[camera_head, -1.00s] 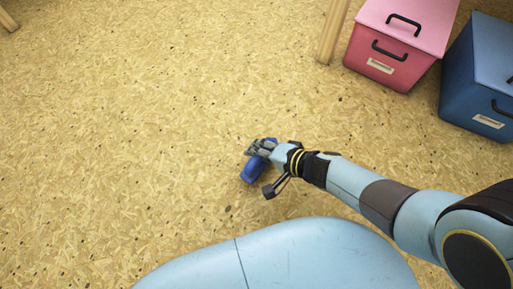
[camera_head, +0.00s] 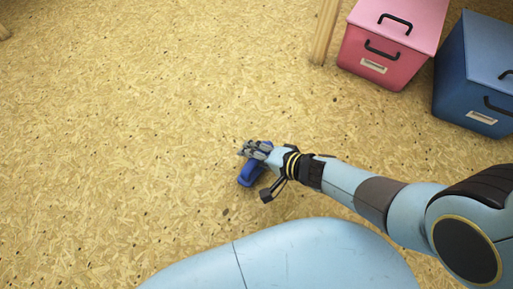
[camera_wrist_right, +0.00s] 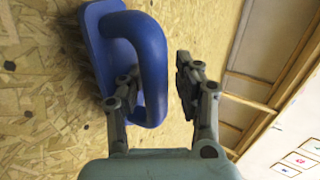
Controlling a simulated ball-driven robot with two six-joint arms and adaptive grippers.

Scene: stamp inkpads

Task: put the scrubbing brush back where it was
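The scrubbing brush is blue, with a looped handle. In the head view the brush (camera_head: 250,174) shows by the floor just below my right gripper (camera_head: 257,149), which partly covers it. In the right wrist view the brush (camera_wrist_right: 153,65) stands large at upper left, with dark bristles facing the floor. My right gripper (camera_wrist_right: 155,85) has one finger inside the handle loop and the other outside it, to the right. A small gap shows between the outer finger and the handle, so the gripper is open around it. My left gripper is not in view.
A pink box (camera_head: 371,58) and a blue box (camera_head: 466,92), both with black handles, stand at upper right. A wooden leg (camera_head: 325,32) rises beside the pink box. The chipboard floor (camera_head: 120,130) is clear to the left. White panels (camera_wrist_right: 296,150) show at lower right in the wrist view.

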